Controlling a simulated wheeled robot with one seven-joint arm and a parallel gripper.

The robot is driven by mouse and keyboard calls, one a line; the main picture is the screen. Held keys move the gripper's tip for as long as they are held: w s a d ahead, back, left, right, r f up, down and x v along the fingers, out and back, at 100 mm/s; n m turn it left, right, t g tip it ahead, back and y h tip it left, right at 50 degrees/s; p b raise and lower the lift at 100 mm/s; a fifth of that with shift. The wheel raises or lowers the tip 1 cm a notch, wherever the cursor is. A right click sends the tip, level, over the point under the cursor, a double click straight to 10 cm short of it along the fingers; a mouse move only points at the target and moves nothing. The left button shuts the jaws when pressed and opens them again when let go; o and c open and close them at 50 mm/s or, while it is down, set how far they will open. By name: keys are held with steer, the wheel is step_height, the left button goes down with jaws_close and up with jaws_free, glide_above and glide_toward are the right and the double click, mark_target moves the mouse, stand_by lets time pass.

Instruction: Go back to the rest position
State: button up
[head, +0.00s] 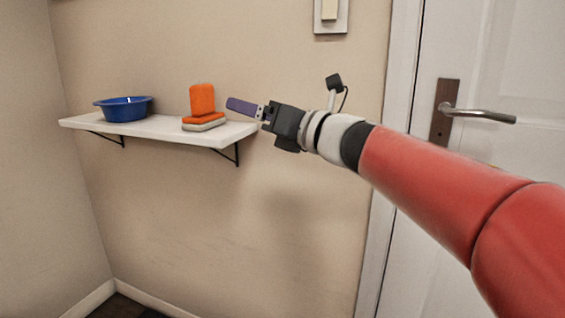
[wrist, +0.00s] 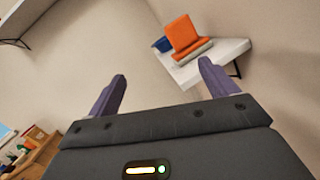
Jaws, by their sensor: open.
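My gripper (head: 246,107) is stretched out in front of the wall, by the right end of a white shelf (head: 160,127) in the head view. In the wrist view my gripper (wrist: 162,82) shows two purple fingers spread wide apart with nothing between them. The shelf carries an orange and grey item (head: 203,105), with one orange part upright and a flat part with a grey base. This item also shows beyond the right finger in the wrist view (wrist: 184,36). The fingers appear apart from it.
A blue bowl (head: 124,109) stands on the shelf's left part. A white door (head: 480,80) with a metal handle (head: 480,115) is at the right, behind my arm. A light switch (head: 330,14) is on the wall above. Wooden items (wrist: 36,140) show at the wrist view's lower left.

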steer(key=s+d+f+m+t+h, duration=0.1)
steer(key=d+f+m+t+h, duration=0.2)
steer(key=d+f+m+h, duration=0.7)
steer(key=s+d+r+m+t+h, duration=0.15)
steer(key=d+m+h, duration=0.25)
steer(key=d+m, duration=0.8)
steer(key=s+f+m+g+h, duration=0.2)
steer(key=s+f+m+g, duration=0.4)
steer(key=s+f+m, duration=0.5)
step_height(320, 180, down, 4)
steer(key=m, duration=0.3)
steer(key=shift+s+m+h, duration=0.3)
steer(key=shift+s, duration=0.1)
steer(key=s+a+f+m+g, duration=0.1)
steer(key=s+f+m, duration=0.1)
steer(key=s+f, duration=0.1)
steer(key=s+f+m+g, duration=0.2)
steer(key=s+f, duration=0.1)
steer(key=s, duration=0.1)
steer(key=s+a+f+m+g+y, duration=0.1)
steer(key=s+f+m, duration=0.1)
steer(key=s+f, duration=0.1)
steer(key=shift+s+a+f+g, duration=0.15)
steer(key=shift+s+a+g, duration=0.15)
steer(key=shift+s+g, duration=0.1)
steer(key=shift+c, duration=0.2)
